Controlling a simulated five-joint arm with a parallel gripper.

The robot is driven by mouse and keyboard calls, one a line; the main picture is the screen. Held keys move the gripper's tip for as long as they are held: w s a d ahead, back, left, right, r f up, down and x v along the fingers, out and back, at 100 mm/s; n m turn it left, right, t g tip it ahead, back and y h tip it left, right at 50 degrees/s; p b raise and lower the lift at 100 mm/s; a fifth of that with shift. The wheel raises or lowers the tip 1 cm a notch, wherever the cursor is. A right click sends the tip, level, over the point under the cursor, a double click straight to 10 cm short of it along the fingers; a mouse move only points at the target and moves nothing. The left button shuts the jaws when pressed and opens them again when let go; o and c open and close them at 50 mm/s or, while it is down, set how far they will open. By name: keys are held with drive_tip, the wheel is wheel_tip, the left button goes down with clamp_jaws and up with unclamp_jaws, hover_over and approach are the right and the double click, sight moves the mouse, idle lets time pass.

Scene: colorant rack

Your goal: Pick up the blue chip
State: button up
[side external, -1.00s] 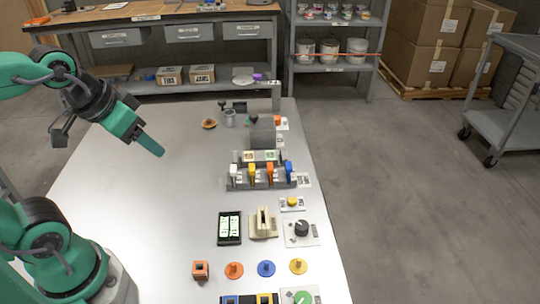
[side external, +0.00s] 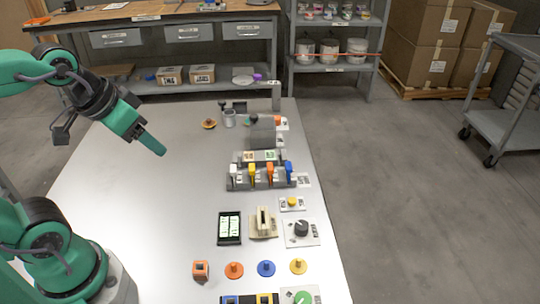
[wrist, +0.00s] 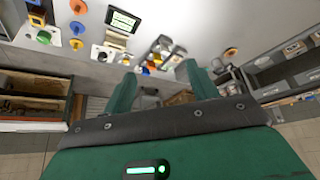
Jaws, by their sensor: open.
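The blue chip (side external: 266,268) is a round disc with a small raised knob. It lies flat on the grey table near the front, between an orange chip (side external: 234,270) and a yellow chip (side external: 298,266). My gripper (side external: 152,145) is raised over the left side of the table, well behind and to the left of the blue chip and apart from it. In the wrist view my gripper (wrist: 162,78) shows two green fingers spread apart with nothing between them.
An orange block (side external: 200,270) stands left of the chips. A dark display (side external: 229,228), a beige slotted holder (side external: 263,222) and a black dial (side external: 302,228) stand behind them. Farther back is a rack (side external: 262,178) with coloured pieces. The table's left side (side external: 140,215) is clear.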

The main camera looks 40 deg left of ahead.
drive_tip(key=w+d+r+m+g, duration=0.2)
drive_tip(key=w+m, duration=0.1)
drive_tip(key=w, duration=0.7)
drive_tip(key=m+g, duration=0.3)
drive_tip(key=m, duration=0.3)
hover_over(288, 165)
drive_tip(key=f, duration=1.5)
drive_tip(key=shift+s+a+f, duration=0.1)
drive_tip(key=shift+s+a, duration=0.15)
drive_tip(key=shift+w+d+f+g, duration=0.25)
drive_tip(key=shift+w+f+g, duration=0.05)
drive_tip(key=shift+f, duration=0.3)
drive_tip(key=shift+f, duration=0.1)
drive_tip(key=shift+f, duration=3.8)
